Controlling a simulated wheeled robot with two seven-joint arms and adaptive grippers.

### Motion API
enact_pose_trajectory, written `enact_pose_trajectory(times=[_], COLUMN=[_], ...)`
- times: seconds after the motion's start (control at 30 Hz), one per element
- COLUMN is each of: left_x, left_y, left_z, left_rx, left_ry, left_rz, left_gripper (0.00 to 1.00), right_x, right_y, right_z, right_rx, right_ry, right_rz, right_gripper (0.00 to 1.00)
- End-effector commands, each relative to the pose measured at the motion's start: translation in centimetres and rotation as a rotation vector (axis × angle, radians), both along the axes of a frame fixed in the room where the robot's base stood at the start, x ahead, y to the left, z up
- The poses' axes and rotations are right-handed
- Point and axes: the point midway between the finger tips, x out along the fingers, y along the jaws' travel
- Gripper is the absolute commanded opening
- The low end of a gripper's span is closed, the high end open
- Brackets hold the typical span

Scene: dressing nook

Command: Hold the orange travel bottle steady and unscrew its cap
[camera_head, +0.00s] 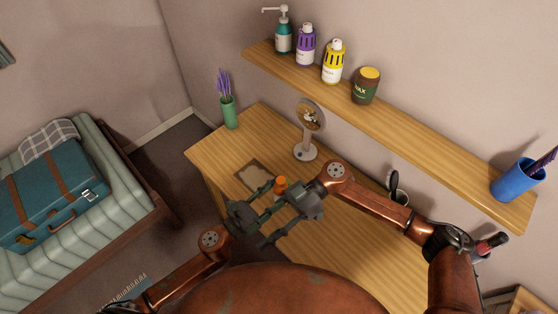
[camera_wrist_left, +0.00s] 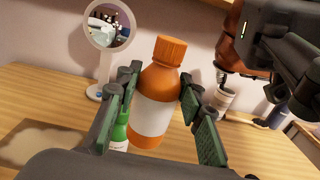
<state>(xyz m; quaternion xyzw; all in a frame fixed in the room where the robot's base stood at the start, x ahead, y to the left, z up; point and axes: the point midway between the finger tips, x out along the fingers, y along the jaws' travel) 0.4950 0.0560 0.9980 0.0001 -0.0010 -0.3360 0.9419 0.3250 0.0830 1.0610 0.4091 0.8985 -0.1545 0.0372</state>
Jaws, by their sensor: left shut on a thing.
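The orange travel bottle (camera_wrist_left: 161,85) stands upright between the fingers of my left gripper (camera_wrist_left: 160,80) in the left wrist view. It has a white label, and its orange ribbed cap (camera_wrist_left: 171,49) is on the neck. In the head view the bottle (camera_head: 281,184) shows only its top above the desk; the grippers hide the rest. My left gripper (camera_head: 272,197) is shut on the bottle's body. My right gripper (camera_head: 282,224) is close beside it on the right, apart from the cap; its finger opening is unclear. Part of the right gripper also shows at upper right in the left wrist view.
A green bottle (camera_wrist_left: 118,132) is behind the left finger. A wall shelf (camera_head: 415,128) with several bottles runs above the desk.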

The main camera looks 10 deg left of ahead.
Motion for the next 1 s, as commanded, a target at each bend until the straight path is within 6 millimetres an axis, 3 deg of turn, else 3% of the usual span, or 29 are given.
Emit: enact_pose_trajectory(times=[0.33, 0.7, 1.0], left_x=[0.0, 0.0, 0.0], left_y=[0.0, 0.0, 0.0], left_z=[0.1, 0.0, 0.0], left_rx=[-0.001, -0.001, -0.001], left_ry=[-0.001, -0.001, -0.001], left_rz=[0.000, 0.000, 0.000], left_gripper=[0.00, 0.00, 0.00], right_x=[6.5, 15.2, 17.4], right_y=[0.6, -0.5, -2.5], right_z=[2.0, 7.3, 7.6], right_rx=[-0.448, -0.923, -1.171], right_ry=[-0.366, -0.689, -0.739], right_rz=[0.036, -0.186, -0.303], right_gripper=[0.36, 0.36, 0.36])
